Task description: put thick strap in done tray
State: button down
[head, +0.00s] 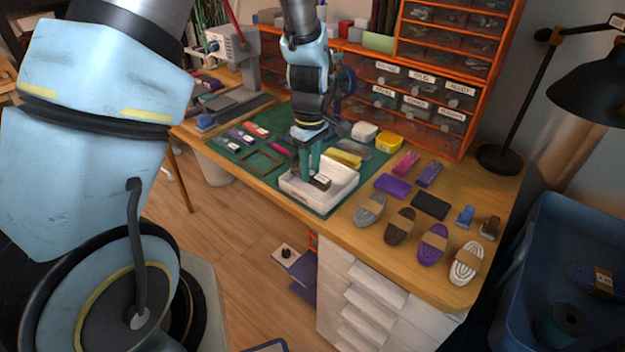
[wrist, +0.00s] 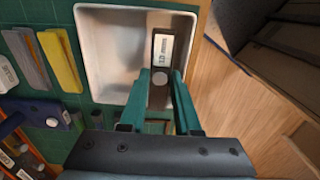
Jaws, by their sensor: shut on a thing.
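My gripper (head: 315,176) is shut on a dark strap with a white label, which I take to be the thick strap (head: 323,183). The fingers reach down within the outline of the white tray (head: 305,197) at the front of the table. In the wrist view, the dark strap (wrist: 159,92) sits between my fingertips (wrist: 162,78) on the right side of the white tray (wrist: 112,50). The rest of the tray floor looks empty. I cannot tell whether the strap touches the tray floor. The fingers hide part of the strap.
A yellow strap (head: 344,158) lies behind the tray on the green mat (head: 232,167). Purple, pink and black straps and several oval cord bundles (head: 433,245) lie to the right. Orange-framed drawers (head: 440,80) stand behind. A black lamp (head: 498,158) is at right, a blue bin (head: 570,225) beyond the table.

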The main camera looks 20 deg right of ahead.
jog(key=shift+f, duration=1.95)
jog(key=shift+f, duration=0.15)
jog(key=c, duration=0.9)
grip_release()
